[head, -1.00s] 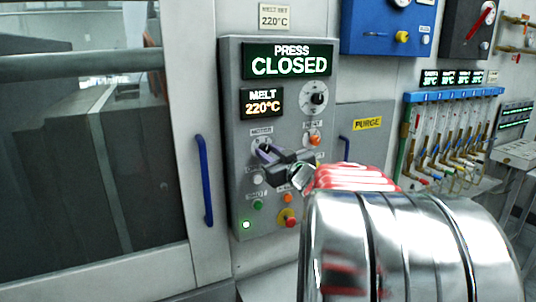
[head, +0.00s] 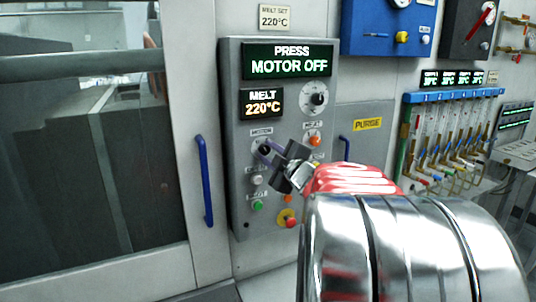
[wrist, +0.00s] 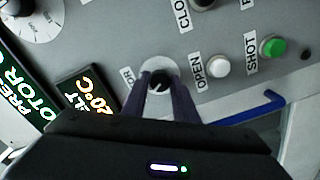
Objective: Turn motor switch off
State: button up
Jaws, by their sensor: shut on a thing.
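The motor switch (wrist: 159,79) is a black rotary knob on a pale round plate, under the label MOTOR, on the grey press control panel (head: 235,120). In the wrist view, the two dark fingers of my gripper (wrist: 166,88) are closed on the knob from both sides. The press display (head: 289,66) reads MOTOR OFF in green.
The melt display (head: 262,103) reads 220°C. Near my gripper are a white button (head: 257,180), a green button (head: 257,205), and a red button on yellow (head: 288,218). A blue door handle (head: 205,180) stands left of the panel.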

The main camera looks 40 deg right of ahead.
jog(key=shift+w+a+n, duration=0.1)
jog(key=shift+a+n, duration=0.15)
jog(key=shift+n, duration=0.25)
jog(key=o, duration=0.8)
jog(key=shift+o, duration=1.3)
jog(key=shift+d, duration=0.1)
jog(key=v, duration=1.3)
jog(key=shift+s, duration=0.4)
